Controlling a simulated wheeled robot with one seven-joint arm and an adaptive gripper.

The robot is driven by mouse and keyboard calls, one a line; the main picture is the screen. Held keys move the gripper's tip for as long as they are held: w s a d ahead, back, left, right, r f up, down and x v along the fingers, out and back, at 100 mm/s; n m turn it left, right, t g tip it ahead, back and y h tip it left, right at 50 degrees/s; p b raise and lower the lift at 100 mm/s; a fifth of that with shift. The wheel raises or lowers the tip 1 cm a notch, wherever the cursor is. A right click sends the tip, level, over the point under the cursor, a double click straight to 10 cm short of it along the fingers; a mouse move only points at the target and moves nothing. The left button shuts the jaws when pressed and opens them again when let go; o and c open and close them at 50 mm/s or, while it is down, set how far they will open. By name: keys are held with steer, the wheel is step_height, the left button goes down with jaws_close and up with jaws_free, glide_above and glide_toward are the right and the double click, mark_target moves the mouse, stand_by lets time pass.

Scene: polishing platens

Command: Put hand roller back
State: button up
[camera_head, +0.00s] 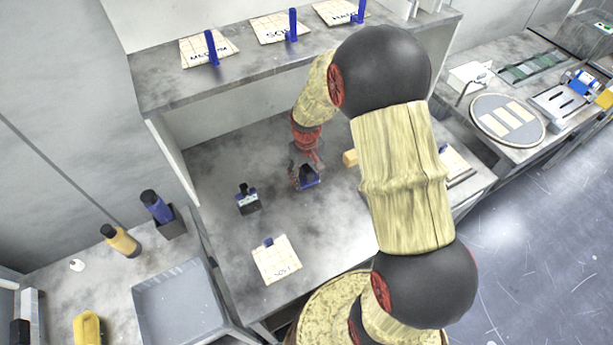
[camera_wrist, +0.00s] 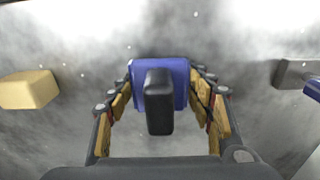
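My gripper (camera_wrist: 160,92) points down at the bench with its fingers spread wide. Between them is a blue block with an upright black handle (camera_wrist: 158,100), which may be the hand roller. The fingers lie on both sides of the block, with clear gaps beside the black handle. Whether a fingertip touches the block's sides is unclear. In the head view the blue block (camera_head: 309,180) sits under my gripper (camera_head: 307,168), partly hidden by it. A second black and blue item (camera_head: 247,200) with a pale label stands to its left; a grey and blue part shows in the wrist view (camera_wrist: 295,75).
A yellow block (camera_head: 349,158) lies right of my gripper. A labelled tile (camera_head: 276,260) lies nearer the front edge. A shelf (camera_head: 160,90) with several labelled tiles and blue posts overhangs the back. Two bottles and a grey tray (camera_head: 180,300) stand left. Bare bench surrounds the gripper.

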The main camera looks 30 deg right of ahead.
mark_target(307, 168)
steer(key=shift+o, duration=1.4)
steer(key=shift+s+f, duration=0.3)
steer(key=shift+s, duration=0.05)
steer(key=shift+r, duration=0.1)
steer(key=shift+w+r, duration=0.15)
steer(key=shift+r, duration=0.35)
step_height(307, 168, up, 12)
steer(key=p, duration=0.2)
steer(key=shift+r+p, duration=0.15)
steer(key=shift+p, duration=0.2)
steer(key=s+a+r+t, duration=0.2)
steer(key=s+a+r, duration=0.3)
steer(key=s+r, duration=0.5)
steer(key=s+a+r+t, duration=0.3)
steer(key=s+a+r, duration=0.2)
steer(key=s+r, duration=0.5)
steer(key=shift+r+t, duration=0.3)
steer(key=shift+s, duration=0.1)
